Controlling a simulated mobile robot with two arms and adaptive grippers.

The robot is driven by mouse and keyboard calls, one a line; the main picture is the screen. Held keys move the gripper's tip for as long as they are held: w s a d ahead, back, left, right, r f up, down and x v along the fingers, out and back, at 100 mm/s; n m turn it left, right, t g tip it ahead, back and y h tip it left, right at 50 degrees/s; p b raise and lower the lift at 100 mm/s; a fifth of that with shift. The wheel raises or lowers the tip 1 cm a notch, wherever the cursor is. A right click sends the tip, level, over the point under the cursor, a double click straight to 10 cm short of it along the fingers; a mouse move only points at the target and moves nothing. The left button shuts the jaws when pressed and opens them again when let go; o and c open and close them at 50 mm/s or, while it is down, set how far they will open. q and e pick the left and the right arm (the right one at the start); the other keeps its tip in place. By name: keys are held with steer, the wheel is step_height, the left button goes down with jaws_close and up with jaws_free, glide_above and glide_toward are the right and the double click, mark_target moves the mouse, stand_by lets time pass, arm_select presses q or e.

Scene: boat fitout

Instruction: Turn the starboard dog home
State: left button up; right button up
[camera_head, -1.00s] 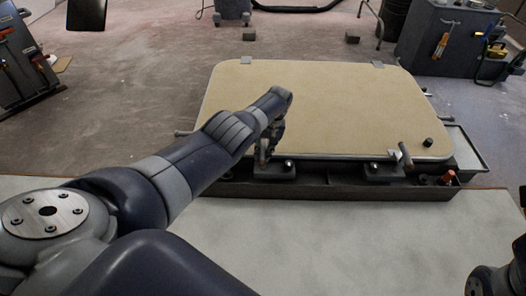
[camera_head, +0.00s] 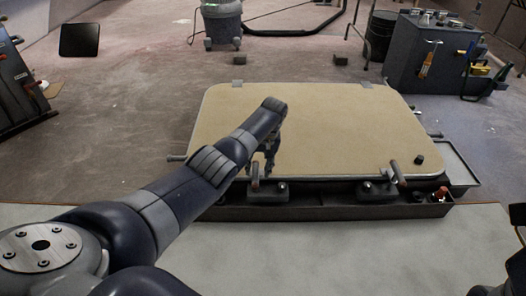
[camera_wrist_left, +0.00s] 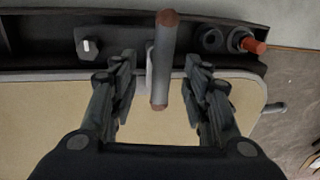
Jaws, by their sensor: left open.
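A beige hatch cover (camera_head: 335,125) lies on a dark coaming. Two dogs stand at its near edge: a left dog (camera_head: 254,178) and a right dog (camera_head: 399,174), each with a brown-tipped handle. I cannot tell from the pictures which is starboard. My left gripper (camera_head: 267,165) is at the left dog, coming down over the hatch edge. In the left wrist view, the open fingers (camera_wrist_left: 161,72) are on either side of the dog's grey handle (camera_wrist_left: 164,60), with gaps on both sides. My right gripper is not clearly visible; only dark parts show at the right edge.
A bolt (camera_wrist_left: 88,42) and a red-tipped plug (camera_wrist_left: 254,46) flank the dog on the coaming in the left wrist view. A black knob (camera_head: 420,159) sits on the hatch's right corner. A grey tray (camera_head: 456,165) is beside it. Pale surface (camera_head: 330,245) in front is clear.

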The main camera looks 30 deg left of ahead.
arm_select(q)
step_height(320, 180, up, 8)
steer(key=d, duration=0.1)
steer(key=shift+w+d+f, duration=0.2)
steer(key=shift+w, duration=0.25)
